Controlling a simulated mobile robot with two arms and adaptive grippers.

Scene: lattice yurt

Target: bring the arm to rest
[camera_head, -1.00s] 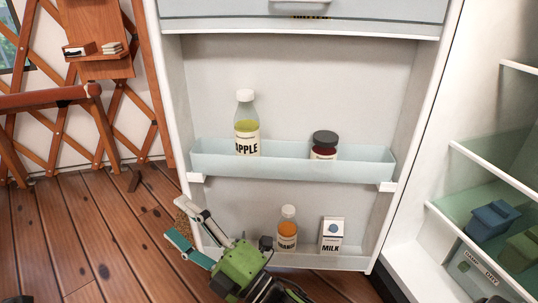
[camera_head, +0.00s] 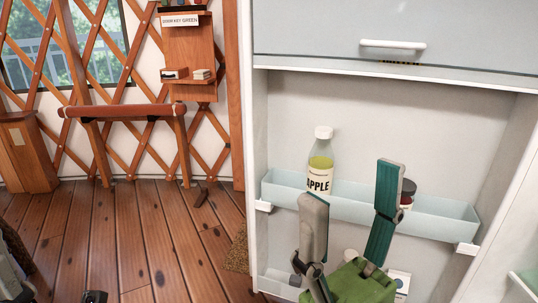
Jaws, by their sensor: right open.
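My right gripper (camera_head: 350,185) points upward in front of the fridge door's inner side (camera_head: 365,115). It is open, with a grey finger on the left and a teal finger on the right. Nothing shows between the fingers but the door shelf behind. An apple juice bottle (camera_head: 320,165) stands upright in the pale blue door bin (camera_head: 445,220), left of the teal finger. A dark-lidded jar (camera_head: 408,189) in the same bin is partly hidden by that finger. The milk carton (camera_head: 400,282) below is partly covered by my green gripper body.
A wooden stand with a padded bar (camera_head: 125,111) is before the lattice wall. A wall shelf (camera_head: 190,87) holds small items. The wooden floor (camera_head: 130,235) left of the door is mostly clear. A fridge shelf edge (camera_head: 524,284) shows at the lower right.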

